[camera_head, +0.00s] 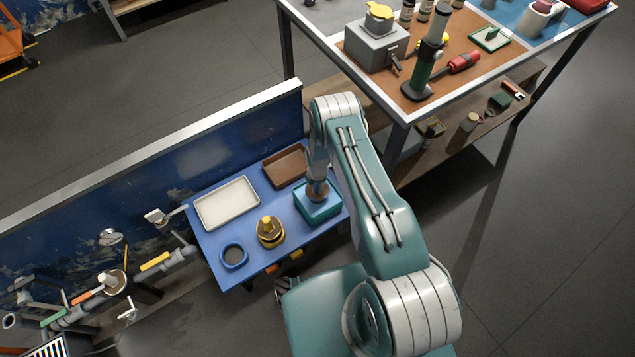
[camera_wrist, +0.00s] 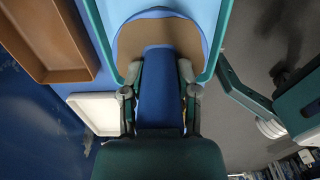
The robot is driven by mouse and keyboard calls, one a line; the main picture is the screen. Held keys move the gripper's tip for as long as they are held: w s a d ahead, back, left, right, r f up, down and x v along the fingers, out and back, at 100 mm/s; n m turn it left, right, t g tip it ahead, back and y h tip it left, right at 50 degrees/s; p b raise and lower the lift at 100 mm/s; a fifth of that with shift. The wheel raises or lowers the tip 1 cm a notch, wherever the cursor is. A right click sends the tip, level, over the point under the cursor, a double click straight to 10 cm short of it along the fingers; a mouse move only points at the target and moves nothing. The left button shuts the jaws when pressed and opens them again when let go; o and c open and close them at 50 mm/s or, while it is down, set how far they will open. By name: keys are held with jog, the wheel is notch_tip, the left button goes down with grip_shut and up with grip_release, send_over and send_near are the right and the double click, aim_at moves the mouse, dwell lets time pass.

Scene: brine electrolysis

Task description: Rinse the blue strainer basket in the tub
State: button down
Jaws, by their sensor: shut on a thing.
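The teal square tub (camera_head: 320,213) stands at the right end of the blue table, and its teal rim (camera_wrist: 214,50) runs down both sides in the wrist view. My gripper (camera_wrist: 160,68) is shut on the blue strainer basket (camera_wrist: 160,95), with the blue part between its fingers. The basket's curved blue rim (camera_wrist: 160,12) and brown round face show beyond the fingertips, between the tub's sides. In the head view my gripper (camera_head: 317,187) is over the tub. I cannot tell how deep the basket sits in the tub.
On the blue table are a white tray (camera_head: 227,202), a brown tray (camera_head: 286,167), a yellow-and-black round item (camera_head: 270,231) and a blue ring-shaped item (camera_head: 234,257). A blue wall panel (camera_head: 150,190) stands behind. A workbench (camera_head: 465,75) with tools is at the upper right.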

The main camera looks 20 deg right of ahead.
jog(key=shift+f, duration=2.1)
dwell(4.2)
jog(key=shift+r, duration=6.25)
